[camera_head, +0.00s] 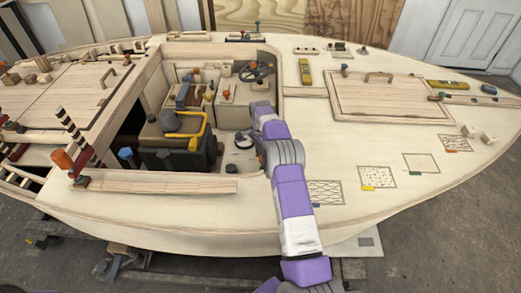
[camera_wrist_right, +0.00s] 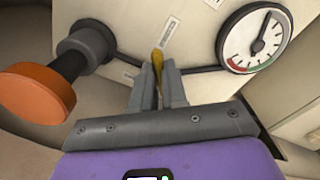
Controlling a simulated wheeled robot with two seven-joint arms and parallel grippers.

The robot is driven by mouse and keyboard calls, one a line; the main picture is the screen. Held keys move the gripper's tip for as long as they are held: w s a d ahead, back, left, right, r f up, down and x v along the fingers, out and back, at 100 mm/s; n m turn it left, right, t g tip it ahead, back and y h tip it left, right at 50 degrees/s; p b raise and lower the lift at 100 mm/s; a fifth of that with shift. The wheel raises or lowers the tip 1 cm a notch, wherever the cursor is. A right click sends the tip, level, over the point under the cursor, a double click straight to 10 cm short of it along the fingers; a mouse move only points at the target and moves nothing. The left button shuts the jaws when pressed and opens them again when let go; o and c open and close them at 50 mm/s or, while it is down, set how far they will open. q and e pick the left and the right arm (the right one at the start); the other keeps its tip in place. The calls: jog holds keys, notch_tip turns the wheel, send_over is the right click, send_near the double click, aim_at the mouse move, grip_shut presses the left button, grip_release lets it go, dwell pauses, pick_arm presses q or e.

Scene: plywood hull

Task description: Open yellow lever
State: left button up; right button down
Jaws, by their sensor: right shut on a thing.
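The yellow lever (camera_wrist_right: 157,58) is a thin, short piece that stands up between the two grey fingers of my right gripper (camera_wrist_right: 158,75) in the right wrist view. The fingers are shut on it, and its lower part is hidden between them. The lever sits by a dark horizontal pipe on a pale panel. In the head view, my purple and grey right arm reaches into the cockpit, and I cannot make out the lever or the fingertips there. My left gripper is not in view.
A round gauge (camera_wrist_right: 255,38) is right of the lever. An orange knob (camera_wrist_right: 38,92) on a dark stem sticks out at left, near the gripper.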

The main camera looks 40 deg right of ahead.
jog(key=shift+s+n, duration=0.1)
jog(key=shift+n, duration=0.3)
jog(key=shift+s+r+n+p, duration=0.1)
jog(key=shift+s+n+p, duration=0.05)
jog(key=shift+n+p, duration=0.45)
jog(key=n, duration=0.2)
jog(key=shift+s+d+n+p, duration=0.1)
jog(key=shift+s+n+p, duration=0.2)
jog(key=shift+p, duration=0.1)
jog(key=n, duration=0.2)
jog(key=shift+s+d+n, duration=0.1)
jog(key=shift+s+n, duration=0.15)
jog(key=shift+n, duration=0.05)
jog(key=shift+s+d+n+p, duration=0.15)
jog(key=shift+n+p, duration=0.05)
jog(key=shift+n, duration=0.6)
jog(key=shift+s+d+n+p, duration=0.1)
jog(key=shift+n+p, duration=0.1)
jog(key=shift+n, duration=0.6)
jog(key=c, duration=1.2)
grip_release()
jog(key=shift+o, duration=0.2)
